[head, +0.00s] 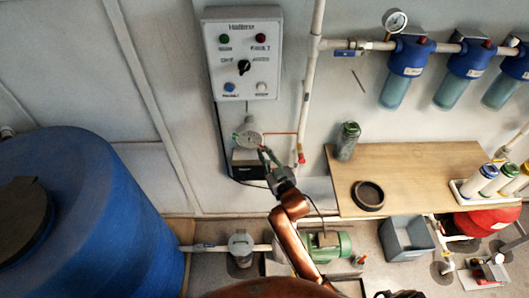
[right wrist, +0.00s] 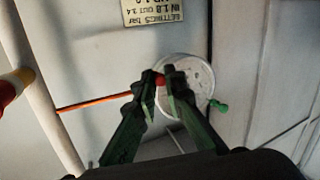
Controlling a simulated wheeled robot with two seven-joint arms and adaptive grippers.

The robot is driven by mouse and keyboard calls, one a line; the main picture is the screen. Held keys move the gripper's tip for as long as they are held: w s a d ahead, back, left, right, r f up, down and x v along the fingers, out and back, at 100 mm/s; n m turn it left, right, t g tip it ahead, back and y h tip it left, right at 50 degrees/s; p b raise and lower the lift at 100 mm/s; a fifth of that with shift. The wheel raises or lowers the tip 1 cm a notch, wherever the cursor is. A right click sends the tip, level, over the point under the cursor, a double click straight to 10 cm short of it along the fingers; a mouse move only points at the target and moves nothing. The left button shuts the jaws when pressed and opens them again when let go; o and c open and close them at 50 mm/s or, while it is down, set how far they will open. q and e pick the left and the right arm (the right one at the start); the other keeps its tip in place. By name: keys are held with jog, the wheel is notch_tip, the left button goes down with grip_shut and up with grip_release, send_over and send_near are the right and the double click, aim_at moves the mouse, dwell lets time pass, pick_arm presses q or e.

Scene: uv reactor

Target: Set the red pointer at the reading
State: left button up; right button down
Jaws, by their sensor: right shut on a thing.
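A round white dial (head: 249,140) is mounted on the wall below the control box, and it also shows in the right wrist view (right wrist: 197,73). My right gripper (head: 264,152) is at the dial's lower right edge. In the right wrist view its fingers (right wrist: 160,82) are closed around a small red piece at the dial's rim, the red pointer (right wrist: 160,79). The fingers hide most of the pointer and part of the dial face, so its reading cannot be told. A green knob (right wrist: 219,106) sits at the dial's side. My left gripper is not in view.
A settings plate (right wrist: 153,10), upside down, is beside the dial. A thin orange-red line (right wrist: 92,101) runs from the dial toward a white pipe (head: 310,90). The control box (head: 243,53) is above. A wooden bench (head: 410,170) stands right, a blue tank (head: 95,215) left.

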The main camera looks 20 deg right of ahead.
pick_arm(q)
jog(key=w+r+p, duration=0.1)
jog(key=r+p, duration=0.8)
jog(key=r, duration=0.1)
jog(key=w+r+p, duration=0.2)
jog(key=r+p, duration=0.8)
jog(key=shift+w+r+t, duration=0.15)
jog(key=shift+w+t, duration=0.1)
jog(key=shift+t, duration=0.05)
pick_arm(e)
notch_tip(320, 180, up, 7)
jog(key=n+g+h, duration=0.3)
jog(key=n, duration=0.6)
jog(key=shift+g+h, duration=0.3)
jog(key=shift+h, duration=0.1)
jog(key=shift+d, duration=0.1)
jog(key=c, duration=2)
grip_release()
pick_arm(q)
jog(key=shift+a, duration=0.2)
pick_arm(e)
jog(key=shift+s, duration=0.1)
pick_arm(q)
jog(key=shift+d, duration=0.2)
pick_arm(e)
jog(key=v, duration=1.1)
jog(key=shift+s+r, duration=0.15)
jog(key=shift+s, duration=0.25)
